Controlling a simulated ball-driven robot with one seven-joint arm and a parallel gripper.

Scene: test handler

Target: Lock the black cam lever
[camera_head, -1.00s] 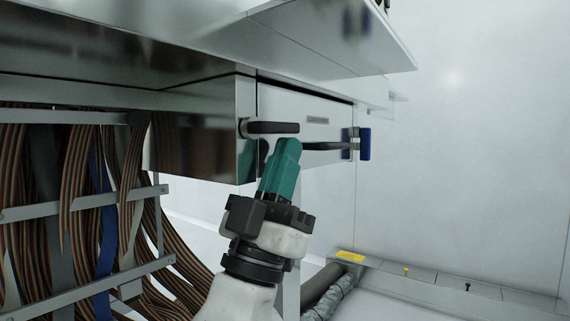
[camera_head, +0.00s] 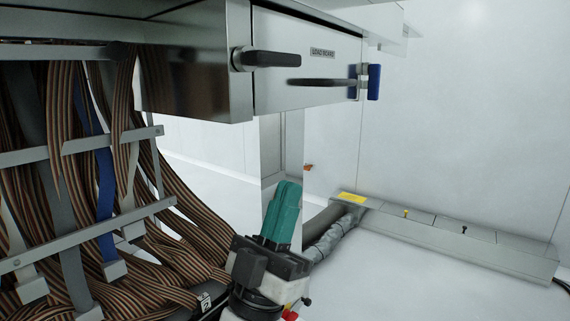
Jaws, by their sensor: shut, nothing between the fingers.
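The black cam lever (camera_head: 272,59) sits on the front of the metal box, on a round silver pivot at its left end. It points right, roughly level. A second dark bar (camera_head: 322,82) lies lower and further right, reaching toward a blue handle (camera_head: 374,82) at the box's right edge. My gripper (camera_head: 288,188), with teal fingers, points up and is shut and empty. In the picture it is well below the lever and apart from it. The fingertips touch nothing that I can see.
The metal box (camera_head: 300,98) has a label reading LOAD BOARD. Ribbon cables (camera_head: 180,235) hang on rails at the left. A low grey duct (camera_head: 450,238) with a yellow label (camera_head: 352,197) runs along the floor at the right. Open space lies between my gripper and the box.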

